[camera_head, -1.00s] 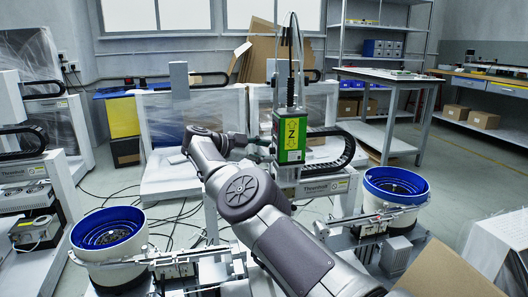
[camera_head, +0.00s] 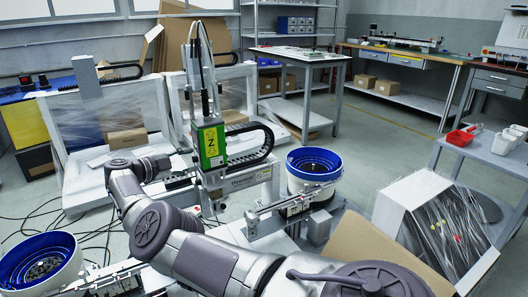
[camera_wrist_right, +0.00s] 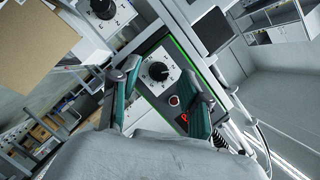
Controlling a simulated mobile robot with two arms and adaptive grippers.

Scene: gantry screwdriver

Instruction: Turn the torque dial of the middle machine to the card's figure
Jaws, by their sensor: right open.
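In the right wrist view a black torque dial (camera_wrist_right: 158,71) with a white pointer sits on a white scale with printed figures, on a dark, green-edged panel. A red lit display (camera_wrist_right: 183,118) and a round button (camera_wrist_right: 174,100) are below it; the figures are too small to read. My right gripper (camera_wrist_right: 160,74) is open, its two teal-padded fingers on either side of the dial in the picture; contact cannot be told. In the head view my right arm reaches to the middle machine, with its green Z unit (camera_head: 211,145). I cannot make out the card. My left gripper is out of view.
A second dial (camera_wrist_right: 103,8) shows at the top of the wrist view. Blue-rimmed bowl feeders (camera_head: 314,165) stand either side of the machine. A red tray (camera_head: 460,138) and white bins (camera_head: 503,143) are on a table at right. Cables cross the floor at left.

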